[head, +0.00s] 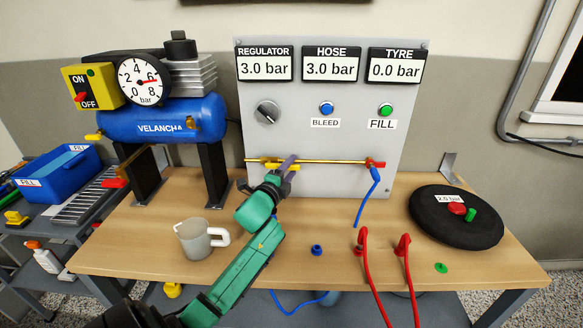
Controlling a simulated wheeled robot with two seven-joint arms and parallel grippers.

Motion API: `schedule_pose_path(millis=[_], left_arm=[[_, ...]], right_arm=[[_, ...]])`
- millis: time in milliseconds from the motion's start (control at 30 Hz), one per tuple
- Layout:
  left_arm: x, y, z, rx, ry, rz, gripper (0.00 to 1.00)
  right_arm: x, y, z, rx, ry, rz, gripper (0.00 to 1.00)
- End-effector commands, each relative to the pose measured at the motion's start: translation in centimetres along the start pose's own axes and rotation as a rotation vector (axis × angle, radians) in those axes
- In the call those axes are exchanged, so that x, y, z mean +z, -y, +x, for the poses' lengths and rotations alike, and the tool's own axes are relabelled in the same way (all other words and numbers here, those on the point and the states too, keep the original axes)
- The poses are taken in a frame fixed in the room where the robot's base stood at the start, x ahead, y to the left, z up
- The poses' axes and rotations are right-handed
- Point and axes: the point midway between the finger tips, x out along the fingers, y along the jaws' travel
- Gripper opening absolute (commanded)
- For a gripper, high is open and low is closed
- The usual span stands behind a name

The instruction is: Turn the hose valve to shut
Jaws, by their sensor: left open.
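A thin brass pipe (330,161) runs level across the lower part of the grey panel. A yellow lever (293,168), which looks like the hose valve's handle, sits on it and lies roughly along the pipe. My left gripper (285,167) is open, with its fingers at this lever and partly covering it. I cannot tell whether they touch it. A red fitting (375,164) is at the pipe's right end, with a blue hose (368,196) hanging from it. The hose display (331,67) reads 3.0 bar. My right gripper is not in view.
The grey panel (220,150) is not crowded near the pipe; a blue compressor (160,118) stands left. A grey mug (194,240) is left of my forearm. Red hoses (366,270) rise at the table's front. A black tyre (440,232) lies at right.

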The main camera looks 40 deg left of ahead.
Motion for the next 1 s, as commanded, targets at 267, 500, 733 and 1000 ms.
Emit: schedule_pose_path(millis=[267, 500, 733, 1000], left_arm=[[0.00, 0.00, 0.83, 0.000, 0.000, 0.001, 0.55], [-0.01, 0.00, 0.80, 0.000, 0.000, 0.000, 0.00], [-0.01, -0.01, 0.79, 0.000, 0.000, 0.000, 0.00], [-0.02, -0.03, 0.78, 0.001, 0.000, 0.000, 0.00]], right_arm=[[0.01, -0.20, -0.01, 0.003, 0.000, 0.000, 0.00], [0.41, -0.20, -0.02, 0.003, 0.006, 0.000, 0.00], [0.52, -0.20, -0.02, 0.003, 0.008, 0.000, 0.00], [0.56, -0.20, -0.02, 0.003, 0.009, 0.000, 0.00]])
